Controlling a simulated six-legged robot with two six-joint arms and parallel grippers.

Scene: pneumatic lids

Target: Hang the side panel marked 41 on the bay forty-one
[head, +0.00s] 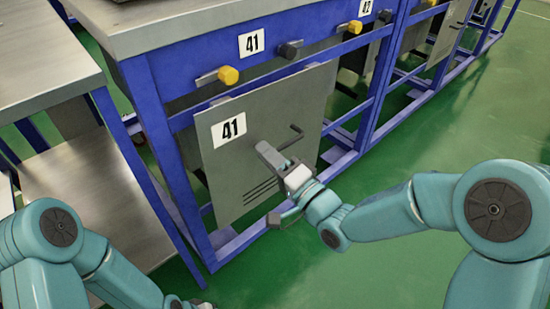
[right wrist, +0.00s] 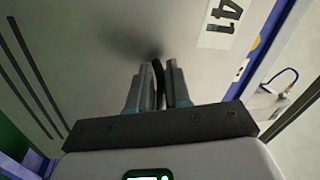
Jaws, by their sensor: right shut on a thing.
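The grey side panel (head: 262,103) with a white 41 label stands upright in front of the blue frame of bay forty-one (head: 165,75). Its top edge is just below the bay's yellow knob (head: 228,74) and dark knob (head: 289,50). Whether it touches the frame is unclear. My right gripper (head: 270,153) is shut on the panel's black handle (head: 297,134). In the right wrist view, the fingers (right wrist: 158,82) close on the dark bar in front of the panel face (right wrist: 90,50).
A metal worktop (head: 150,25) lies above the bay, with a white 41 sign (head: 252,43) on its blue beam. Bay 42 (head: 366,8) is to the right. A steel table (head: 45,60) stands close on the left. The green floor (head: 400,150) at right is free.

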